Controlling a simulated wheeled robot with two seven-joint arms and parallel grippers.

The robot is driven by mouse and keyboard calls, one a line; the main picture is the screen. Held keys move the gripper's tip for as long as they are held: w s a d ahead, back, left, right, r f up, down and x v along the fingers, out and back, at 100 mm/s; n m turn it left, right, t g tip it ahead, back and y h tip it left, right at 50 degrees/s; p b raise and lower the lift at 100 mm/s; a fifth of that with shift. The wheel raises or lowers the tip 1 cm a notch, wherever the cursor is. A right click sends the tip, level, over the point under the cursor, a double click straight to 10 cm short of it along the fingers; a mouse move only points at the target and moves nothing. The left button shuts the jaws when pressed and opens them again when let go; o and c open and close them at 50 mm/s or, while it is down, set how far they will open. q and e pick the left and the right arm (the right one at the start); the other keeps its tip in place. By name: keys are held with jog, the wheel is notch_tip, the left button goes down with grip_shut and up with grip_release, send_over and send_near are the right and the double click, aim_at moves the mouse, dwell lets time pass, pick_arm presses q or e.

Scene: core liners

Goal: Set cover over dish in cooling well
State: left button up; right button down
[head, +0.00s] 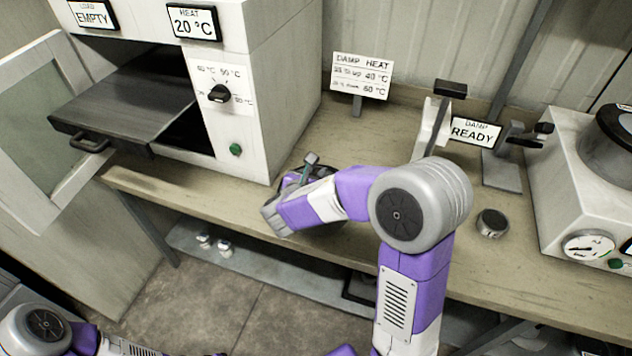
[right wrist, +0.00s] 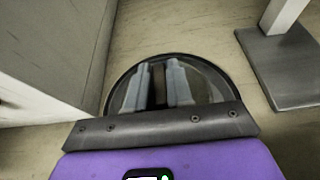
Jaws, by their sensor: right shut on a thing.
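My right gripper (head: 303,182) is low over the bench beside the oven, partly hidden by my own wrist in the head view. In the right wrist view the fingers of the right gripper (right wrist: 160,84) are close together, with a narrow brown piece between them. They are over a round, dark-rimmed cover (right wrist: 205,76), which seems to be what they hold. Whether the cover touches the bench or a dish under it, I cannot tell. A small round grey dish-like piece with a dark rim (head: 492,222) sits on the bench to the right. My left gripper is out of view.
An oven (head: 265,85) stands at left, its door open and dark tray (head: 125,95) pulled out. Signs and a stand with a READY plate (head: 474,132) are at the back. A white machine with a gauge (head: 575,180) stands right. The bench front (head: 540,275) is clear.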

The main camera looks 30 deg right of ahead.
jog(key=shift+f, duration=0.65)
jog(key=shift+f+b, duration=0.25)
jog(key=shift+b, duration=0.05)
jog(key=c, duration=1)
grip_release()
jog(key=shift+r, duration=0.1)
jog(key=shift+r, duration=0.1)
jog(key=shift+s+a+r+p, duration=0.1)
jog(key=shift+a+r+p, duration=0.1)
jog(key=shift+p, duration=0.15)
jog(key=p+v, duration=0.2)
jog(key=v, duration=0.9)
jog(key=shift+s+a+r, duration=0.1)
jog(key=shift+s+a, duration=0.05)
jog(key=shift+a, duration=0.05)
